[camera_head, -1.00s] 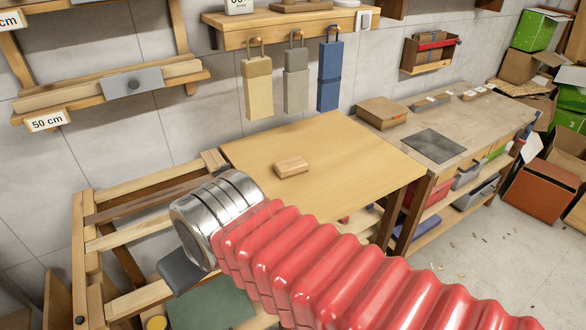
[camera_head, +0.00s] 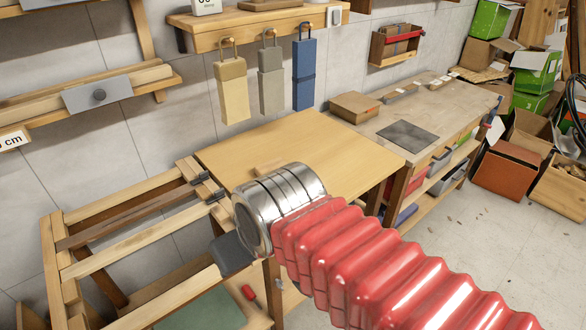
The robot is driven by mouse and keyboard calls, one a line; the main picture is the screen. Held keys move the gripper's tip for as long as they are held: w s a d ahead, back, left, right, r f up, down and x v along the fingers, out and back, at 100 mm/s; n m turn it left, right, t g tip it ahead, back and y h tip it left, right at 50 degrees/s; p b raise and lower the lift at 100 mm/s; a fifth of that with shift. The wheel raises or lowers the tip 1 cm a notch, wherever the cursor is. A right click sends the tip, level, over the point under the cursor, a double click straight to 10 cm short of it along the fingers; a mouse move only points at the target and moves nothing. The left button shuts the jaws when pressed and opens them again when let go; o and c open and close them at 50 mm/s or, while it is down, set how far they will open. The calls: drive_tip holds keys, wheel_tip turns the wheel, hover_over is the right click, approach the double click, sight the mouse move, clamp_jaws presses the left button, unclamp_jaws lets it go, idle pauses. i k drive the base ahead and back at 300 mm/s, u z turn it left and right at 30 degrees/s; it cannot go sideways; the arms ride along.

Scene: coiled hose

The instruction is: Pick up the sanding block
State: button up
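The sanding block looks to be the small light-wood block (camera_head: 267,169) on the light wooden tabletop (camera_head: 330,150). Only its upper edge shows in the head view; my arm's metal collar hides the rest. My arm, a red ribbed sleeve with a shiny metal collar, crosses the lower middle. A dark grey piece at its end, seemingly part of my gripper (camera_head: 233,254), shows in front of the table's left side, to the lower left of the block. Its fingers cannot be made out, and no object shows in it.
A slatted wooden frame (camera_head: 125,222) stands left of the tabletop. A grey-topped bench (camera_head: 450,105) with a cardboard box (camera_head: 355,107) and a dark mat (camera_head: 408,134) adjoins it on the right. Padded tools hang from a wall shelf (camera_head: 240,32) behind. Cartons crowd the far right.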

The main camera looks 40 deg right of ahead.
sight(266, 167)
drive_tip(key=z, duration=2.1)
drive_tip(key=k, duration=0.8)
drive_tip(key=u, duration=1)
drive_tip(key=i, duration=0.35)
drive_tip(key=z, duration=0.05)
